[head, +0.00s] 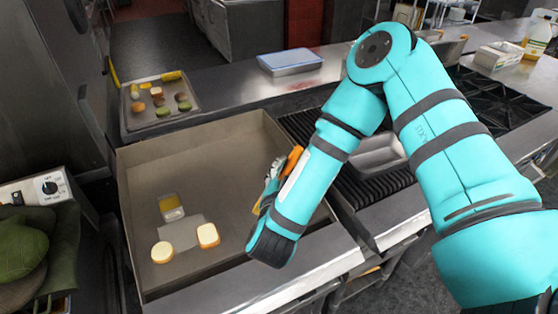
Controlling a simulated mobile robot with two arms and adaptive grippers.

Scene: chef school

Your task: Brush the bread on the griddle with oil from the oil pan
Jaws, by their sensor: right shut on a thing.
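Two pale bread pieces with brown edges, one on the left (162,252) and one on the right (208,235), lie apart on the near part of the wide griddle (150,165). A small yellow and whitish item (171,206) lies behind them on the griddle; I cannot tell what it is. My right gripper (268,192) is over the griddle's right side, to the right of the bread, and is shut on an orange item (292,160), perhaps a brush handle. The arm hides most of its fingers. A metal pan (378,154), perhaps the oil pan, sits on the grill behind my right arm. My left gripper is out of view.
A tray (137,124) with several food pieces stands behind the griddle at the left. A blue-lidded container (290,61) is on the back counter. The dark grill (375,190) adjoins the griddle's right side. A knob panel (38,188) and green cloth items (25,250) are at left.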

